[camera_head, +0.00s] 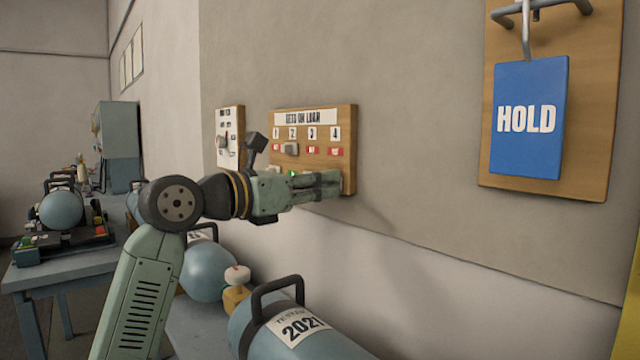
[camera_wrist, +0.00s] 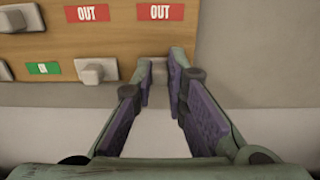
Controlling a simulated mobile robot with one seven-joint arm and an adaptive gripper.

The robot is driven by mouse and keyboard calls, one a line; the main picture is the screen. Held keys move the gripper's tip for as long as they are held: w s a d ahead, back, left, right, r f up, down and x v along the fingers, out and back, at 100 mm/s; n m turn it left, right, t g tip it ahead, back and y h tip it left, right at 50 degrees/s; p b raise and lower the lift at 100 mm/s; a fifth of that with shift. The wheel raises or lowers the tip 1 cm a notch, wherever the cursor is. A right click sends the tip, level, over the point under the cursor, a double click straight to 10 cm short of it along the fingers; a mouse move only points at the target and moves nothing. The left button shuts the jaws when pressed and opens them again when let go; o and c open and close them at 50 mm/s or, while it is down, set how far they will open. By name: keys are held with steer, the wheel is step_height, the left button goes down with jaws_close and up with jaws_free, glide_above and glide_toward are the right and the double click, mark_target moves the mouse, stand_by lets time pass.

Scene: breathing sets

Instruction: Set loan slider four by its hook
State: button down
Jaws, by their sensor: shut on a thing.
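The loan board (camera_head: 346,120), titled SETS ON LOAN, is wooden and fixed to the wall, with number tags 1 to 4. My gripper (camera_head: 335,184) reaches its lower right corner. In the wrist view my gripper (camera_wrist: 165,80) is shut on slider four (camera_wrist: 158,68), a small grey block in the low position, mostly hidden by the fingertips. The red OUT label (camera_wrist: 153,11) of column four shows above it. Slider three (camera_wrist: 95,70) is also low, under another OUT label (camera_wrist: 87,14). Slider two (camera_head: 289,149) is raised, with a green label (camera_wrist: 43,68) below.
A smaller white panel (camera_head: 229,125) with a knob is left of the board. A blue HOLD sign (camera_head: 530,118) hangs at right on a wooden backing. A table (camera_head: 60,270) with equipment stands far left.

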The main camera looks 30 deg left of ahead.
stand_by(0.6)
step_height(320, 180, up, 6)
steer(key=p, duration=0.3)
steer(key=c, duration=1.9)
jaws_free()
steer(key=o, duration=0.3)
steer(key=shift+f, duration=0.15)
glide_toward(335, 148)
steer(key=v, duration=0.5)
steer(key=shift+s+a, duration=0.1)
steer(key=shift+s, duration=0.1)
